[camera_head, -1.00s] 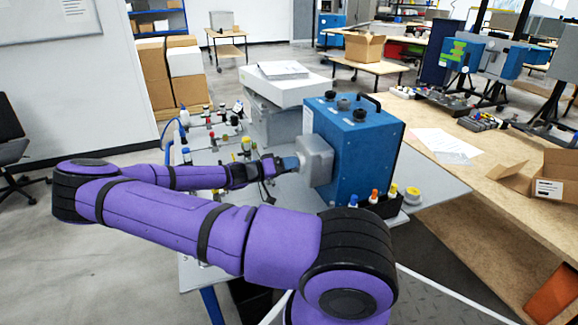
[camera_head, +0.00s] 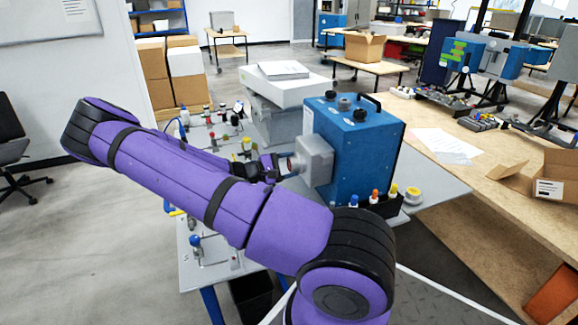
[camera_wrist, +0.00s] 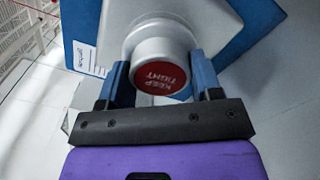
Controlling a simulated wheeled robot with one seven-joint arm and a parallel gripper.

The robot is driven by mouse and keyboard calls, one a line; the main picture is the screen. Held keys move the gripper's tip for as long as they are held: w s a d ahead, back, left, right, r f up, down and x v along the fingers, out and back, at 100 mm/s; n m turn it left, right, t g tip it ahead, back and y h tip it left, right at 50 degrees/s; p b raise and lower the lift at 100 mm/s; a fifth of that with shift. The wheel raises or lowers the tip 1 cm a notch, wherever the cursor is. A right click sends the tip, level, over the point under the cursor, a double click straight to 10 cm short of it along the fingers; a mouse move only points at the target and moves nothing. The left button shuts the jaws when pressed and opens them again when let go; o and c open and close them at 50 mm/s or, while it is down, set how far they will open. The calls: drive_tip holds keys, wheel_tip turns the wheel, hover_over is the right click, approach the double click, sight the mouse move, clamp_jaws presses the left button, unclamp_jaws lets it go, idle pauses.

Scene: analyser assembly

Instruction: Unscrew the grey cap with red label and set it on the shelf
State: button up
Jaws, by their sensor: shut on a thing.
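The grey cap with the red label (camera_wrist: 160,62) sits at the front of the grey housing on the blue analyser box (camera_head: 362,150). The words on its label appear upside down in the wrist view. My gripper (camera_wrist: 161,80) has its two blue fingers shut on the sides of the cap. In the head view my gripper (camera_head: 284,167) is at the left face of the grey housing (camera_head: 315,160), and the cap is mostly hidden there. I cannot tell whether the cap is loose on its thread.
A black holder with several coloured-top vials (camera_head: 374,203) stands in front of the box. More small bottles and fittings (camera_head: 215,125) stand on the grey table behind my arm. A wooden bench (camera_head: 500,195) is at the right.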

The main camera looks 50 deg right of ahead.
drive_tip(key=n, duration=0.4)
drive_tip(key=shift+n, duration=0.3)
drive_tip(key=o, duration=0.9)
drive_tip(key=shift+c, duration=0.2)
